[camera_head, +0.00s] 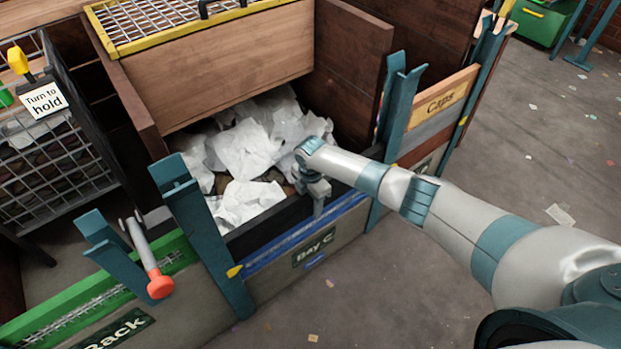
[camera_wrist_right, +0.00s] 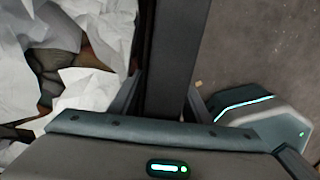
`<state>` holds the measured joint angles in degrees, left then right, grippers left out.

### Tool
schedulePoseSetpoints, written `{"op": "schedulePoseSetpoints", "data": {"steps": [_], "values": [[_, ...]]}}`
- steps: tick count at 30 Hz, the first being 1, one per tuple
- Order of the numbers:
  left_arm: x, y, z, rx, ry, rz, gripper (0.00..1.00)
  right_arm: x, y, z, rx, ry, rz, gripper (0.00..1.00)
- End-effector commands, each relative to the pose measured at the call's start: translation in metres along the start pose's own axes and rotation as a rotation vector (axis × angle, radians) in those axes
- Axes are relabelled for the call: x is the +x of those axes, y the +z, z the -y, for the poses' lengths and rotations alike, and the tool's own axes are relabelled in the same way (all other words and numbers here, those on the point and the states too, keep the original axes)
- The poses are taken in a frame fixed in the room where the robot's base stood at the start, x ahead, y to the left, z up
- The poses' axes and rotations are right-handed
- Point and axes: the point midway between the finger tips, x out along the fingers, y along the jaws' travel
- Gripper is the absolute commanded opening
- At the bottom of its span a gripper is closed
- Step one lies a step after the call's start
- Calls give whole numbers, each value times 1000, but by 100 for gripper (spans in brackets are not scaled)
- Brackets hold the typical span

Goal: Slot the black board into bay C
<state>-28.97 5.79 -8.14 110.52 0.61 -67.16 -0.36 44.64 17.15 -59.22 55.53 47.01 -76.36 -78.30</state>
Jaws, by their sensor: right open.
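The black board (camera_head: 266,228) stands on edge across the front of bay C, between two teal posts, above a blue strip and the "Bay C" label (camera_head: 314,249). Its ends meet the posts; how deep it sits in the slots I cannot tell. My right gripper (camera_head: 318,203) is at the board's top edge, right of its middle. In the right wrist view the board (camera_wrist_right: 176,50) runs between the two spread fingers of the gripper (camera_wrist_right: 160,98), with a gap at least on the right side. My left gripper is not in view.
White crumpled paper (camera_head: 245,150) fills the bay behind the board. The left teal post (camera_head: 205,235) and right teal post (camera_head: 398,105) flank it. A red-tipped handle (camera_head: 159,284) and green rail lie left. The floor (camera_head: 400,290) in front is clear but for scraps.

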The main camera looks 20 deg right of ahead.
Motion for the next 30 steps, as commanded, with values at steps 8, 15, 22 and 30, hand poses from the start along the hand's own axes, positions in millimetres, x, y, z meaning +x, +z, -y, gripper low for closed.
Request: {"op": "schedulePoseSetpoints", "data": {"steps": [8, 15, 22, 30], "values": [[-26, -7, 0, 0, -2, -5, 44, -1, 0, 0, 0, 1, 0, 44], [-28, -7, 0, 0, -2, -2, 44, -20, 1, -1, 0, 3, 0, 44], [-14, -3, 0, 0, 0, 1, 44, -55, 1, -2, 0, 5, 0, 44], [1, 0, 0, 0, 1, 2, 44, -110, 1, -2, -1, 6, 1, 44]]}}
